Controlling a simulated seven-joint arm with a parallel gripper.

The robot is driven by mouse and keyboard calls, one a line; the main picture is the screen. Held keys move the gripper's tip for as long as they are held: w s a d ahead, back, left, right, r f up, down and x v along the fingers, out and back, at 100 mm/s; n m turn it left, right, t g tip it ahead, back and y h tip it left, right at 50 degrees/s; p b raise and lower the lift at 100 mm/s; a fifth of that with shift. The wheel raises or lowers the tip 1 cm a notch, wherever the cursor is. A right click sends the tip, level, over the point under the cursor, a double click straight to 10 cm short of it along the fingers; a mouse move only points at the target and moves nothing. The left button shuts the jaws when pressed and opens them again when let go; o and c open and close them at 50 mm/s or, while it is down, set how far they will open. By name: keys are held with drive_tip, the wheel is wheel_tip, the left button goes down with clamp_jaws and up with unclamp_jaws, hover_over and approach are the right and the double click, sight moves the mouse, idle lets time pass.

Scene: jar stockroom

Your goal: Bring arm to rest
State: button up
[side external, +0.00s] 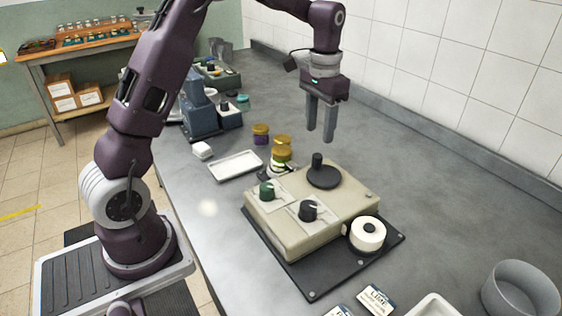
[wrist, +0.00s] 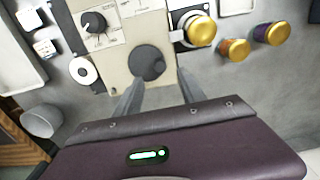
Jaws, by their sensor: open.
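My gripper (side external: 321,136) is raised above the grey counter (side external: 420,160), just behind and above the beige machine (side external: 325,215). Its two fingers point down, spread apart, with nothing between them. In the wrist view the fingers of my gripper (wrist: 155,82) frame the machine's round black disc (wrist: 148,62) from above, without visible contact. In the side view the disc (side external: 324,178) carries an upright black knob. The machine also has a green knob (side external: 267,190) and a black knob (side external: 308,210) on its front plates.
Gold-lidded jars (side external: 281,156) stand left of the machine, near a white tray (side external: 236,165). A white label roll (side external: 367,234) is at the machine's right. A grey round bin (side external: 520,290) stands at the right front. A tiled wall (side external: 480,80) borders the counter; counter behind the machine is clear.

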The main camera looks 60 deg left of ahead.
drive_tip(key=s+d+r+t, duration=0.2)
drive_tip(key=s+d+r, duration=0.4)
drive_tip(key=s+r, duration=0.5)
drive_tip(key=s+d+f+t, duration=0.1)
drive_tip(key=s+d, duration=0.1)
drive_tip(key=s, duration=0.7)
drive_tip(key=s+d+f+t, duration=0.1)
drive_tip(key=s+d+t, duration=0.1)
drive_tip(key=s, duration=0.7)
drive_tip(key=shift+f+t, duration=0.15)
drive_tip(key=shift+t, duration=0.15)
